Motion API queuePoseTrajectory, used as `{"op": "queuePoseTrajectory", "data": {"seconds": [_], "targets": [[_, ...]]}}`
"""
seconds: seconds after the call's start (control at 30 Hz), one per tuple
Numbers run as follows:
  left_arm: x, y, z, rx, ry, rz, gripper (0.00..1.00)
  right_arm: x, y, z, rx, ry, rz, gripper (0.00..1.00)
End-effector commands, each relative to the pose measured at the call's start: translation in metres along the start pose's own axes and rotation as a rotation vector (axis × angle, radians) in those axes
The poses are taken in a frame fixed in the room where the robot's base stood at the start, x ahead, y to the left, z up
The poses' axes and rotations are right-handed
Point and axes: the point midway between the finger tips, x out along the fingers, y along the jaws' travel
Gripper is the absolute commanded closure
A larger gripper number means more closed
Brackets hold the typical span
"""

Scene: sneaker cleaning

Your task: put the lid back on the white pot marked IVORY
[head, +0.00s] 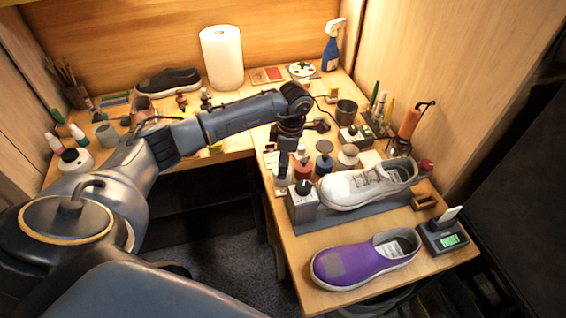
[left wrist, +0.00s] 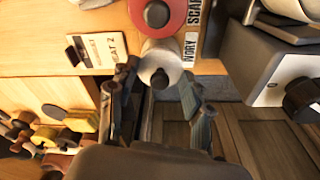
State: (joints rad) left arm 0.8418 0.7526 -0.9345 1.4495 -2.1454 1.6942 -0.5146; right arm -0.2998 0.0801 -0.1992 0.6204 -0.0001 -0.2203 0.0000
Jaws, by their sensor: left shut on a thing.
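In the left wrist view, a round white lid (left wrist: 160,60) with a dark knob sits between the fingertips of my left gripper (left wrist: 159,76). The gripper is shut on it. The printed IVORY label (left wrist: 190,48) lies just to the right of the lid, near the table edge. The white pot's body cannot be told apart under the lid, so I cannot tell whether they touch. In the head view, my left gripper (head: 283,172) points down at the table's left edge, left of the red pot (head: 303,168). My right gripper is not in view.
A red pot (left wrist: 155,12) stands just behind. A blue pot (head: 323,163) and a pale-topped pot (head: 348,155) are to the right. A grey box with a black knob (head: 302,208) stands close in front, beside a white sneaker (head: 365,187). A purple shoe (head: 350,263) lies nearer.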

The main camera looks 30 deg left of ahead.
Motion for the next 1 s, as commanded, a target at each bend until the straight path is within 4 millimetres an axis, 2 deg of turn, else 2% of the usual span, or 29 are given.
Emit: {"op": "queuePoseTrajectory", "data": {"seconds": [0.97, 1.0], "targets": [[-0.0001, 0.0003, 0.0001, 0.000, 0.000, 0.001, 0.67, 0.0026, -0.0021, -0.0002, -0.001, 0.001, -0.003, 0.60], [-0.0001, 0.0003, 0.0002, 0.000, 0.000, 0.001, 0.47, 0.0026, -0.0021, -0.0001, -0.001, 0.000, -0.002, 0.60]]}}
